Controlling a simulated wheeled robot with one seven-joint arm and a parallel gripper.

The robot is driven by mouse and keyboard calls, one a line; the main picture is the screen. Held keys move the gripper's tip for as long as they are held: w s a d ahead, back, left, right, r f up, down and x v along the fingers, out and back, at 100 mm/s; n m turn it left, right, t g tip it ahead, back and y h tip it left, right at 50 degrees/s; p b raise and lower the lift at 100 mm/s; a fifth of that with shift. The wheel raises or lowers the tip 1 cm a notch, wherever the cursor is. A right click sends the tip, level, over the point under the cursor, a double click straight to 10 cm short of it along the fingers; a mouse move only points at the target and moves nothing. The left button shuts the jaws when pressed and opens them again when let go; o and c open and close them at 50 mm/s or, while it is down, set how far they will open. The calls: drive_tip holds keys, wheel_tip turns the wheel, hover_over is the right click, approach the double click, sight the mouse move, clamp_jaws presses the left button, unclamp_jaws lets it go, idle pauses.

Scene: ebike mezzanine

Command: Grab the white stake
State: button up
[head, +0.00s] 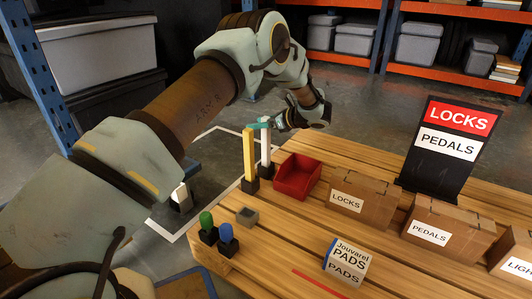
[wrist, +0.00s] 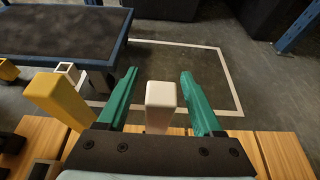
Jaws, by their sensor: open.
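The white stake (head: 265,155) stands upright in a dark base on the wooden pallet table, just right of the yellow stake (head: 249,155). In the wrist view the white stake (wrist: 161,107) stands between the two green fingers of my gripper (wrist: 158,90), with a gap on each side. My gripper (head: 264,124) is open at the top of the white stake in the head view. The yellow stake (wrist: 60,99) leans into the wrist view left of the left finger. The white stake's lower part is hidden in the wrist view.
A red bin (head: 297,178) stands close to the right of the white stake. Boxes marked locks (head: 357,195) and pedals (head: 446,228) are farther right.

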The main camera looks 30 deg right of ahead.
clamp_jaws()
idle(0.5)
idle(0.9)
